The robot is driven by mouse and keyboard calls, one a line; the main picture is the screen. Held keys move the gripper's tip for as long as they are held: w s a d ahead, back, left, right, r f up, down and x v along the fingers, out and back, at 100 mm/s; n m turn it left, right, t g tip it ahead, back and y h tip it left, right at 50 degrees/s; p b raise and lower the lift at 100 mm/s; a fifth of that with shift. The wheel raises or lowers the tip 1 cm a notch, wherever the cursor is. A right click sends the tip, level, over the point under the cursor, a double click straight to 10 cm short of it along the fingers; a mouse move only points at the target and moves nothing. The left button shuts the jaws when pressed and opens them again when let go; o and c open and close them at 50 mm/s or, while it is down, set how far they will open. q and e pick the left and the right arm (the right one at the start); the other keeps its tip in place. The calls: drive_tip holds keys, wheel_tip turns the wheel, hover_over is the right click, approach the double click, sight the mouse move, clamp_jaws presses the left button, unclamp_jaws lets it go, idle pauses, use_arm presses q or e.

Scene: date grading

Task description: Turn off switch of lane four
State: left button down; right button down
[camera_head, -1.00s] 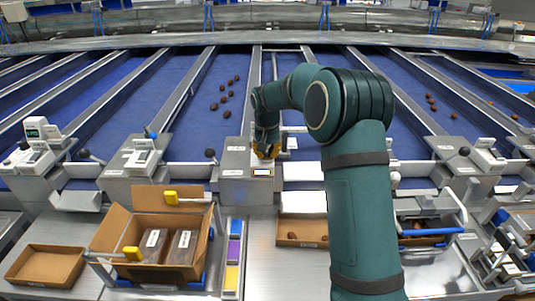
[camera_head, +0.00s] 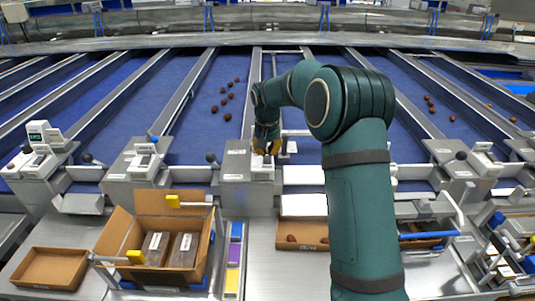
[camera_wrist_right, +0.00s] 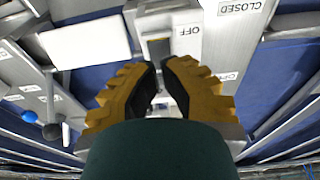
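My right gripper (camera_head: 267,148) has orange-brown fingers and hangs over the grey control box (camera_head: 235,163) at the middle lane's near end. In the right wrist view the fingertips (camera_wrist_right: 160,66) stand a little apart, with a gap between the dark pads. Just beyond them is a light switch panel with an OFF label (camera_wrist_right: 187,40) and a darker recess beside it. The fingers partly cover the panel, so I cannot tell whether they touch the switch. A CLOSED label (camera_wrist_right: 240,6) lies to the right. My left gripper is in neither view.
Similar control boxes stand at neighbouring lanes, such as one on the left (camera_head: 133,160). Dark dates (camera_head: 229,96) lie on a blue belt. An open carton (camera_head: 130,230), an empty tray (camera_head: 50,268) and a tray with dates (camera_head: 300,245) sit in front. Black and blue knobs stick up nearby.

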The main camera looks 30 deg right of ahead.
sight(267, 162)
drive_tip(key=shift+r+p, duration=1.3)
drive_tip(key=shift+r, duration=0.6)
